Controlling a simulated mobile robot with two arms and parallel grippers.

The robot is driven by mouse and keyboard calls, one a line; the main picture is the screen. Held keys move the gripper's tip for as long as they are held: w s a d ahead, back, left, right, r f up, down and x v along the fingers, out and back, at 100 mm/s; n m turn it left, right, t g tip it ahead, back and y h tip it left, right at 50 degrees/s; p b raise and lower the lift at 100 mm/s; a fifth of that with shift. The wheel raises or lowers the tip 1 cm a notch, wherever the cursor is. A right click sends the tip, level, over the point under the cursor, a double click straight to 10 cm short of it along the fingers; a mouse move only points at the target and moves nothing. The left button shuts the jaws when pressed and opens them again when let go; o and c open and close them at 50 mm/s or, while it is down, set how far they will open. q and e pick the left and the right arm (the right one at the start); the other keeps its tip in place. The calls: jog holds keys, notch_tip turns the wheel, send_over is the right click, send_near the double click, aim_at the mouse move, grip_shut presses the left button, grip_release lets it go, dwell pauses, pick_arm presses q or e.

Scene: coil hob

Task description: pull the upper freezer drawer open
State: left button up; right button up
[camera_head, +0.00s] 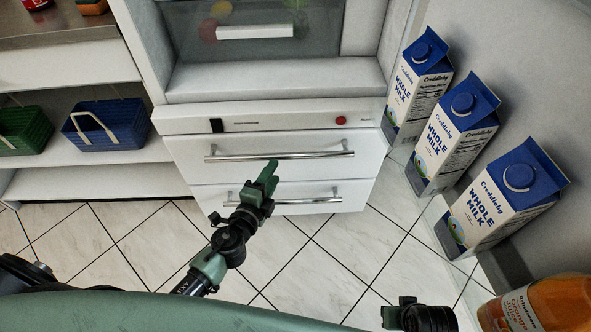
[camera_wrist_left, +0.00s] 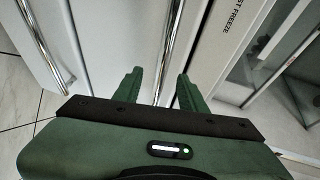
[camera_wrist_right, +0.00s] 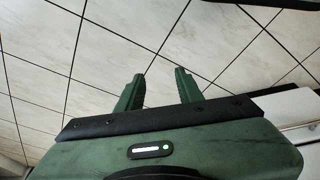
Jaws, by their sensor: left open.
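The upper freezer drawer (camera_head: 325,171) is a white front that looks shut. Its long chrome bar handle (camera_head: 310,155) runs across it. My left gripper (camera_head: 271,172) is open at the middle of this handle. In the left wrist view the upper handle (camera_wrist_left: 172,45) runs into the gap between the two fingers (camera_wrist_left: 158,85); I cannot tell whether either finger touches it. The lower drawer (camera_head: 310,192) has a similar handle, also in the left wrist view (camera_wrist_left: 40,45). My right gripper (camera_wrist_right: 158,88) is open and empty over the floor tiles.
Above the drawers is a control strip with a red button (camera_head: 341,120) and a glass-fronted compartment (camera_head: 265,45). Several milk cartons (camera_head: 435,150) stand at the right, with an orange juice bottle (camera_head: 545,308) nearer. Baskets (camera_head: 105,125) sit on a left shelf. The tiled floor (camera_head: 330,265) is clear.

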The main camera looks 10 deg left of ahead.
aim_at(283, 158)
pick_arm(q)
jog(key=x, duration=0.8)
jog(key=shift+r, duration=0.25)
grip_shut()
dwell(1.1)
